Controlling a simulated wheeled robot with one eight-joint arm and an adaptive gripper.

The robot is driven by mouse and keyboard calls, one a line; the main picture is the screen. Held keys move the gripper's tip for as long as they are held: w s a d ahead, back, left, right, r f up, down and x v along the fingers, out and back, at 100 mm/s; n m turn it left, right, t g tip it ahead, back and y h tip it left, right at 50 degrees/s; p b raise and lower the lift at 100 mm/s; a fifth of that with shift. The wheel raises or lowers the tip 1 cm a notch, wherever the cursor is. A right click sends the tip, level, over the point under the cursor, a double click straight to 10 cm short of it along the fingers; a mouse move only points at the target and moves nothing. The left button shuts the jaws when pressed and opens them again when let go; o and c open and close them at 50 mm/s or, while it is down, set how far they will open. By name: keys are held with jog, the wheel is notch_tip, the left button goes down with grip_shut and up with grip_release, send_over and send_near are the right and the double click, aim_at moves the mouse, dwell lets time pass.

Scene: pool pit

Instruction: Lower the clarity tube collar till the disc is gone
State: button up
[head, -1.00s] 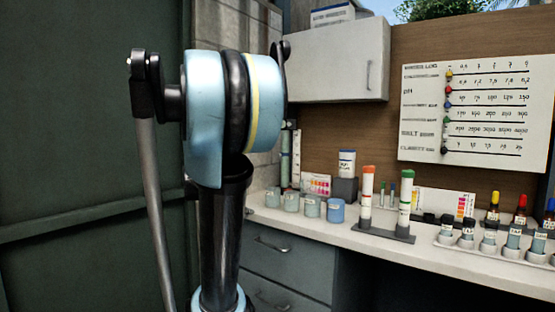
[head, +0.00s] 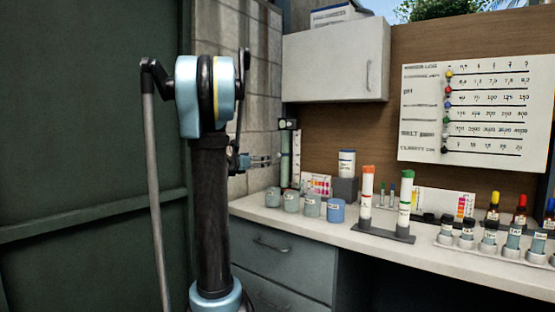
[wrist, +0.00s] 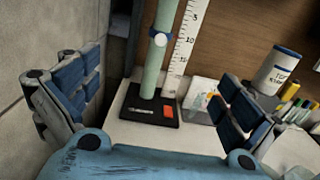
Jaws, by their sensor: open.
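The clarity tube (wrist: 152,75) is a pale green upright cylinder in the wrist view. In the head view my gripper (head: 266,161) reaches toward the tube (head: 285,158) from the left. A dark piece (head: 287,124) shows at the tube's top there. The disc is not visible in either view.
A black base (wrist: 150,106) with an orange patch carries the tube. A white ruled scale (wrist: 187,38) stands right behind it. A labelled tub (wrist: 280,72) is to the right. Several small jars (head: 312,206) line the counter (head: 300,227) in front. A block wall is close left.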

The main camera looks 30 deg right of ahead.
jog(key=x, duration=0.6)
jog(key=shift+d, duration=0.3)
jog(key=shift+w, duration=0.1)
jog(key=v, duration=1)
jog(key=s+a+f+m+g+y, duration=0.2)
jog(key=s+a+f+m+y, duration=0.6)
jog(key=s+a+f, duration=0.8)
jog(key=s+a+f+m+g+y, duration=0.2)
jog(key=s+a+f+m+y, duration=0.6)
jog(key=s+a+f+m, duration=0.6)
jog(key=s+a+f, duration=0.2)
jog(key=s+a, duration=0.3)
jog(key=shift+f+g+y, duration=0.3)
jog(key=shift+g, duration=0.1)
